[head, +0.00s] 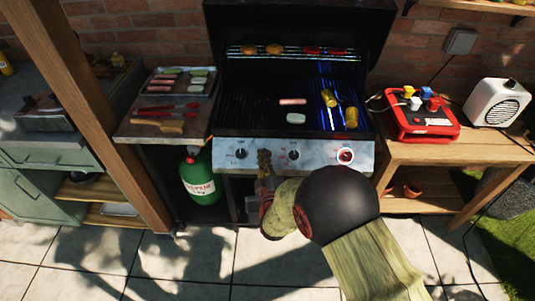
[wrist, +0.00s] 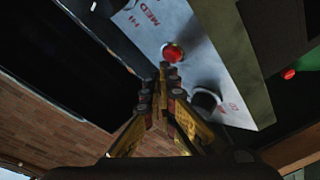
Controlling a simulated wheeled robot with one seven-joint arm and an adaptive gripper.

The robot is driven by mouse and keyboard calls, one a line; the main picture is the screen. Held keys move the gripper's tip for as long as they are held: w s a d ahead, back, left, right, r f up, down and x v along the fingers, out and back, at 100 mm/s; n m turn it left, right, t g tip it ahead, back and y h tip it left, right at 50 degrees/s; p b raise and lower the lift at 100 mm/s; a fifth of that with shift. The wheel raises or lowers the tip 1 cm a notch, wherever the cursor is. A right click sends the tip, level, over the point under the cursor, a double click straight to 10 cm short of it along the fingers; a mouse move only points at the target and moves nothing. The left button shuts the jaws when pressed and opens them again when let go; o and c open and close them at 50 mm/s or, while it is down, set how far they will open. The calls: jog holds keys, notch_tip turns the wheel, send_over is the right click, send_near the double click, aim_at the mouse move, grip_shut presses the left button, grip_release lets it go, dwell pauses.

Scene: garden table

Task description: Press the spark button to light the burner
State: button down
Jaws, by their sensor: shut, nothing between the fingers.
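The grill's front panel (head: 222,148) carries several knobs and, in the wrist view, a round red button (wrist: 172,52) between the MED/HI lettering and a dark knob (wrist: 205,98). My gripper (head: 264,158) is shut and empty in front of the panel, between the left knob (head: 240,153) and the middle knob (head: 293,155). In the wrist view my closed fingertips (wrist: 167,68) are right at the button's edge; I cannot tell whether they touch it. In the head view my gripper hides the button. The right knob (head: 345,155) has a red ring.
The grill's open grate (head: 255,105) holds corn, sausage and other food. A side shelf (head: 140,130) with a tray and tools is at left, above a green gas tank (head: 201,178).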

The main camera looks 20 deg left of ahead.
jog(key=s+r+p, duration=0.1)
jog(key=s+r, duration=0.1)
jog(key=s+d+r+p, duration=0.1)
jog(key=s+r+p, duration=0.1)
jog(key=shift+r, duration=0.1)
dwell(0.7)
dwell(0.6)
